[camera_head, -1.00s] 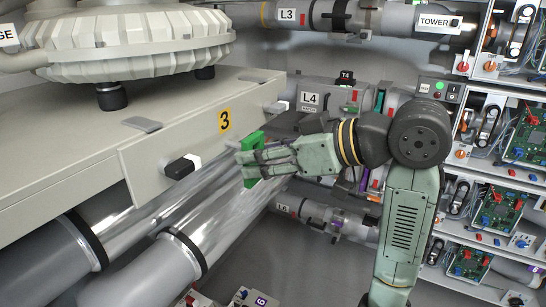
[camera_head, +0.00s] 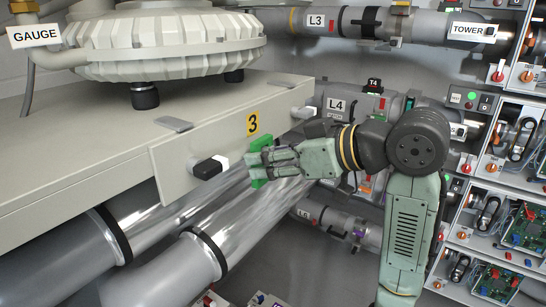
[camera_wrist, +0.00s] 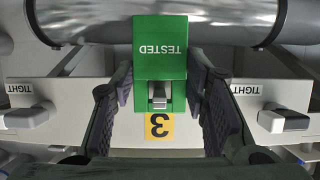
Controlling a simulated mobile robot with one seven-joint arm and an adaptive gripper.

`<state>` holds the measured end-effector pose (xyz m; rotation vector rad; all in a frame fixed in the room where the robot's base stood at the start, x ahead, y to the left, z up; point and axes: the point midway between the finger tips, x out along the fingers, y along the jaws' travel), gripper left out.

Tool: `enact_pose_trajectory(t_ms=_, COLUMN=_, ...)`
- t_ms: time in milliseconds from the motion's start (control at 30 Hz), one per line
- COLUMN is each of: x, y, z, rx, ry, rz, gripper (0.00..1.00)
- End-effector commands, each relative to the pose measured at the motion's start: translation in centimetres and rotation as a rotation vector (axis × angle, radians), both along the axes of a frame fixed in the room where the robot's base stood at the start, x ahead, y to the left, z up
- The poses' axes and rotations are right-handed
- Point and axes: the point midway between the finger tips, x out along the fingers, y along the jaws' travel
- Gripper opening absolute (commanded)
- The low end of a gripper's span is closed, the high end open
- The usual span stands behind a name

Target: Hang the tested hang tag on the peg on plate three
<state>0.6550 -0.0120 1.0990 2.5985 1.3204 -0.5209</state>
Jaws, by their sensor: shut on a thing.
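The green hang tag (camera_head: 259,160) is upright in front of plate three (camera_head: 180,166), just below its yellow number 3 label. In the wrist view the tag (camera_wrist: 160,38) reads TESTED upside down. A grey, square-ended peg (camera_wrist: 159,97) shows at the tag's opening, near the 3 label (camera_wrist: 159,126). I cannot tell whether the peg passes through the opening. My gripper (camera_head: 270,162) is shut on the tag; in the wrist view its fingers (camera_wrist: 160,88) flank the tag. The tag's contact with the plate is hidden.
Black-and-white knobs marked TIGHT stand left (camera_wrist: 30,116) and right (camera_wrist: 284,120) of the tag in the wrist view. Large silver pipes (camera_head: 215,210) run under the plate. Shelves of boards and switches (camera_head: 510,150) stand at the right.

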Motion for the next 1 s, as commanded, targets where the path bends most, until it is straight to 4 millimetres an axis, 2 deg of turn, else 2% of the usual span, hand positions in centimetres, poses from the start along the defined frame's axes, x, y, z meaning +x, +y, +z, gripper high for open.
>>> enact_pose_trajectory(t_ms=433, x=0.00, y=-0.02, z=0.02, rx=0.000, ry=0.000, rz=0.000, gripper=0.22)
enact_pose_trajectory(t_ms=467, x=0.00, y=-0.02, z=0.02, rx=0.000, ry=0.000, rz=0.000, gripper=0.42)
enact_pose_trajectory(t_ms=500, x=0.00, y=-0.02, z=0.02, rx=0.000, ry=0.000, rz=0.000, gripper=0.45)
enact_pose_trajectory(t_ms=800, x=0.00, y=-0.02, z=0.02, rx=0.000, ry=0.000, rz=0.000, gripper=0.64)
enact_pose_trajectory(t_ms=1000, x=0.00, y=-0.02, z=0.02, rx=0.000, ry=0.000, rz=0.000, gripper=0.64)
